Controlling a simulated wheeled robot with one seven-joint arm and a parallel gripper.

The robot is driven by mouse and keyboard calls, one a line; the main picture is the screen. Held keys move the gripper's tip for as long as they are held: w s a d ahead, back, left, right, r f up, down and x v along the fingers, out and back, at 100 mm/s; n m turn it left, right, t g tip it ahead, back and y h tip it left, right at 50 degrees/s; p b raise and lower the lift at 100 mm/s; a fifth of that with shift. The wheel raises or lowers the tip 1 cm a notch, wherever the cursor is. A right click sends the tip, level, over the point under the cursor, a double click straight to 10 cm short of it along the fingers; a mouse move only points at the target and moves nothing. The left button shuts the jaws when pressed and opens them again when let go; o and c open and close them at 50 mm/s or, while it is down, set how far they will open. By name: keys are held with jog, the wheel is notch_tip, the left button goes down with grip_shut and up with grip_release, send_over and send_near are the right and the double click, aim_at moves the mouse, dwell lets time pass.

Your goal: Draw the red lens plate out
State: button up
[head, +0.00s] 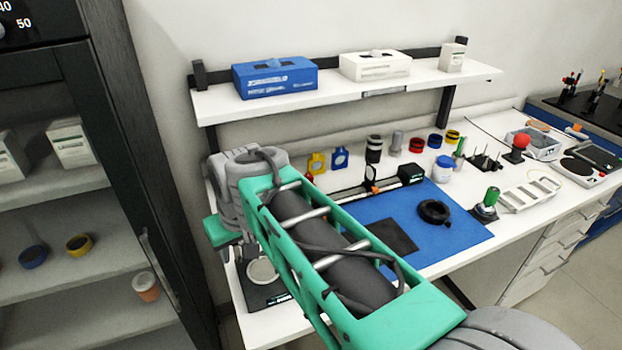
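I cannot make out a red lens plate for certain. A small red piece (308,177) shows beside the yellow plate (317,164) at the back of the bench, partly cut off by my arm. A blue plate (340,157) stands upright to the right of the yellow one. A small orange-red part (370,172) also sits on the black rail device (410,174). My green and grey arm crosses the picture from lower right to upper left, ending over the bench's left end. My gripper's fingers do not show.
A blue mat (460,227) holds a black ring (434,212) and a dark square pad (388,236). A shelf (218,108) with boxes overhangs the bench back. An open dark cabinet (75,60) stands close on the left. Bottles and fixtures crowd the right.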

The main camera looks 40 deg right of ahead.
jog(key=w+d+r+m+b, duration=0.1)
jog(key=w+d+m+b, duration=0.1)
jog(key=w+d, duration=0.9)
jog(key=h+b, duration=0.1)
send_over(308, 181)
jog(key=s, duration=0.1)
jog(key=shift+s+d+r+m, duration=0.1)
jog(key=shift+d+r+m, duration=0.1)
jog(key=shift+d+m, duration=0.2)
jog(key=x, duration=0.7)
jog(key=shift+w+f, duration=0.15)
jog(key=shift+w, duration=0.2)
jog(key=shift+c, duration=0.2)
grip_shut()
